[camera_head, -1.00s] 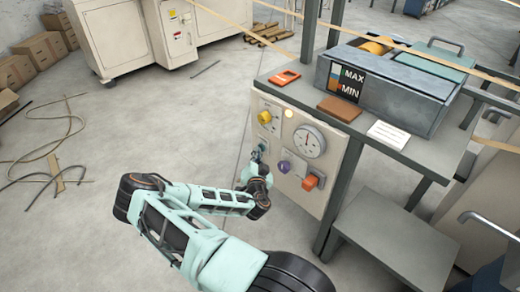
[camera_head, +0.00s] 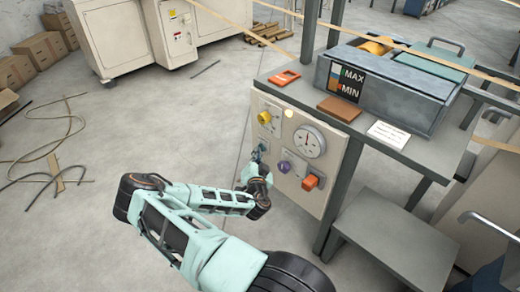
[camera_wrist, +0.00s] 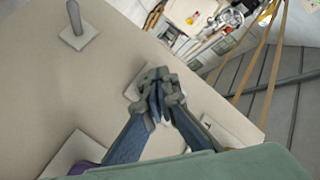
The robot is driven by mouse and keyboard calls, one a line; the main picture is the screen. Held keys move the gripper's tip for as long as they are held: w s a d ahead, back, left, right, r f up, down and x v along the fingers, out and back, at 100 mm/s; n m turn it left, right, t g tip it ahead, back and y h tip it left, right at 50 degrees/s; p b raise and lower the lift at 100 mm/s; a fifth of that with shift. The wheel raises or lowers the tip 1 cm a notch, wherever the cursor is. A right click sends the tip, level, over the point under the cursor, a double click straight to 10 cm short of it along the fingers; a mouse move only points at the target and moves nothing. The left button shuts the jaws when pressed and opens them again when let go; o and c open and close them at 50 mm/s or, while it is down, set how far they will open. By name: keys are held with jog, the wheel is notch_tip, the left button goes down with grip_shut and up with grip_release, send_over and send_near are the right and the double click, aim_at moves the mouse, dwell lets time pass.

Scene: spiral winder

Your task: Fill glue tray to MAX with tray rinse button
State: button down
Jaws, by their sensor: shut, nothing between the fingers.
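The glue tray (camera_head: 395,97) is a grey trough on top of the bench, with a dark MAX and MIN level plate (camera_head: 345,80) on its left end. The glue level cannot be read clearly. The pale control panel (camera_head: 318,205) below carries a yellow knob (camera_head: 265,117), a round gauge (camera_head: 309,141), a purple knob (camera_head: 284,167) and an orange switch (camera_head: 311,182). My gripper (camera_head: 259,152) is at the panel's left side, below the yellow knob. In the wrist view my gripper (camera_wrist: 158,95) is shut and empty over a small square plate (camera_wrist: 133,88). Its fingers hide the control there; contact cannot be told.
An orange tray (camera_head: 284,77), a brown block (camera_head: 339,109) and a white card (camera_head: 388,134) lie on the bench top. A grey step (camera_head: 395,235) stands at lower right. In the wrist view a grey peg (camera_wrist: 74,18) stands out from the panel.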

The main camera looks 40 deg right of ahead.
jog(key=shift+a, duration=0.85)
jog(key=shift+s+a+p, duration=0.15)
jog(key=shift+a+p, duration=0.05)
jog(key=shift+a, duration=1.05)
jog(key=shift+s+a+p, duration=0.1)
jog(key=shift+a+p, duration=0.1)
jog(key=shift+a, duration=1.05)
